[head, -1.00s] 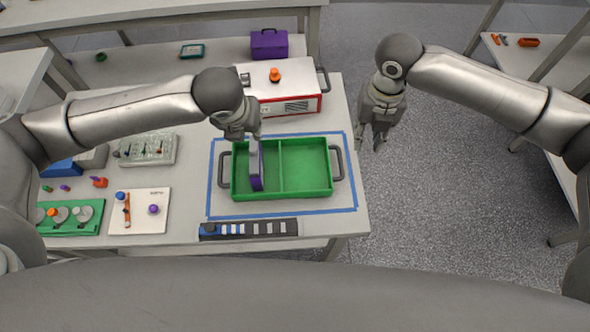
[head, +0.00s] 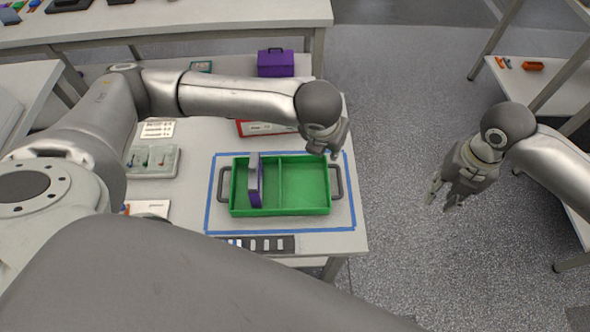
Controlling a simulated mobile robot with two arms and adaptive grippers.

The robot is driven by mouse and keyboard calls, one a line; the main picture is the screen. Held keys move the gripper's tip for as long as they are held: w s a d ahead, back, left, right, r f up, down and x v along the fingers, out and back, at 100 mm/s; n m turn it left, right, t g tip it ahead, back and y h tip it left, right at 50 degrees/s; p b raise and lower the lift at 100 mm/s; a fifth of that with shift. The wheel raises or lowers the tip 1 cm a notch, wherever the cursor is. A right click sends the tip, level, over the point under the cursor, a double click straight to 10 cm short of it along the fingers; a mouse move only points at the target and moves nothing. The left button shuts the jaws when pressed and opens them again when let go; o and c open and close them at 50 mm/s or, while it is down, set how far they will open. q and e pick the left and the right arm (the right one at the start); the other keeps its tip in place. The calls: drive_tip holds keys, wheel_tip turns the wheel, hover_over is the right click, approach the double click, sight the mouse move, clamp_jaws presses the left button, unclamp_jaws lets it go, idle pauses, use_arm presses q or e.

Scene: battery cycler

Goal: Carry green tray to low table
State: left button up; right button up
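The green tray (head: 305,209) lies on the near table inside a blue tape outline, with a grey handle at its left and right ends. A purple and grey block (head: 255,182) stands upright in its left compartment; the right compartment is empty. My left gripper (head: 326,152) is over the tray's back right corner, near the right handle (head: 337,182); its fingers are small and partly hidden, so their opening is unclear. My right gripper (head: 441,198) is over the floor, right of the table, with its fingers apart and empty. I cannot tell which surface is the low table.
A white and red box (head: 262,129) stands behind the tray, partly behind my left arm. A black strip (head: 285,243) lies in front. A purple case (head: 275,62) is farther back. A table at the right (head: 510,85) holds orange items. Open floor (head: 400,110) lies between.

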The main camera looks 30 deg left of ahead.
wheel_tip(320, 180, up, 12)
drive_tip(key=shift+a, duration=0.45)
drive_tip(key=shift+w, duration=0.1)
idle(0.3)
